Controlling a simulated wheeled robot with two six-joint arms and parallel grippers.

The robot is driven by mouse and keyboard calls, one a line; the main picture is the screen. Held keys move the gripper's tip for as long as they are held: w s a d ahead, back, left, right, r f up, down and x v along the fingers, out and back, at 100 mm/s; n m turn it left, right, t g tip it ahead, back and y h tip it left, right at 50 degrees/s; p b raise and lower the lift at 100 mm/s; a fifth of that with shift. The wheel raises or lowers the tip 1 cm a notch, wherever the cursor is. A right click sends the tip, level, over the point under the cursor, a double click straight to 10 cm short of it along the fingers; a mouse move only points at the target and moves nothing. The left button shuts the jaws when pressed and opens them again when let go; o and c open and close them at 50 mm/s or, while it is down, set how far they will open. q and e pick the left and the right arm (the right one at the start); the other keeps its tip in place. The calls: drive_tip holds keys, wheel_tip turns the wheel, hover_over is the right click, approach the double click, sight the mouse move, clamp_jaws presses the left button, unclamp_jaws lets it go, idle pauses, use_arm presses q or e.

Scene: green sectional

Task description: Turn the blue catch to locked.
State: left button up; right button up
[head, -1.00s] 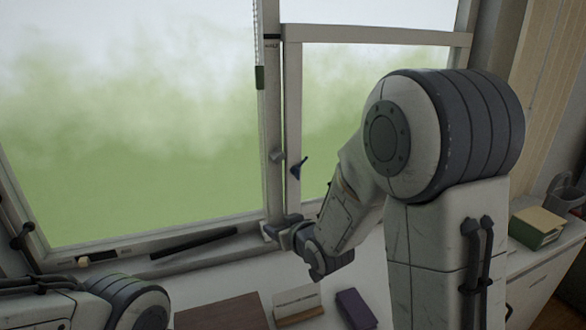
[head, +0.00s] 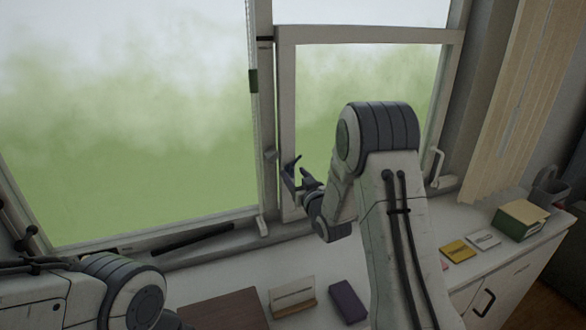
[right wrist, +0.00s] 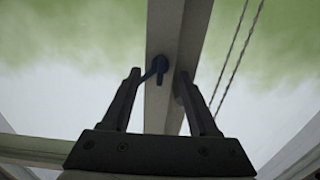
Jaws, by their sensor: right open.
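The blue catch (head: 288,178) is a small dark-blue lever on the pale left upright (head: 288,120) of the right window sash. In the right wrist view the catch (right wrist: 161,66) shows dark against the pale upright, its short arm pointing down-left. My right gripper (head: 302,174) is at the catch in the head view. In the right wrist view the right gripper (right wrist: 158,77) is open, with the catch between and just beyond its fingertips. I cannot tell whether the left finger touches the lever. My left arm shows at lower left; its gripper is out of view.
A white handle (head: 437,165) is on the sash's right side. Below on the white counter are a card in a holder (head: 292,296), a dark purple box (head: 347,302) and a brown board (head: 222,312). A green-sided box (head: 522,220) stands at right.

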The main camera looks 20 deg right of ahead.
drive_tip(key=shift+w, duration=0.8)
clamp_jaws()
drive_tip(key=shift+f+n+b, duration=0.15)
drive_tip(key=shift+n+b, duration=0.35)
drive_tip(key=shift+b, duration=0.35)
drive_tip(key=n+b, duration=0.5)
drive_tip(key=b, duration=0.2)
drive_tip(key=n+b, duration=0.5)
drive_tip(key=b, duration=0.3)
drive_tip(key=n+b, duration=0.5)
drive_tip(key=b, duration=0.3)
drive_tip(key=shift+a+f, duration=0.1)
drive_tip(key=shift+a, duration=0.15)
drive_tip(key=shift+n+b, duration=1.1)
drive_tip(key=shift+r, duration=0.2)
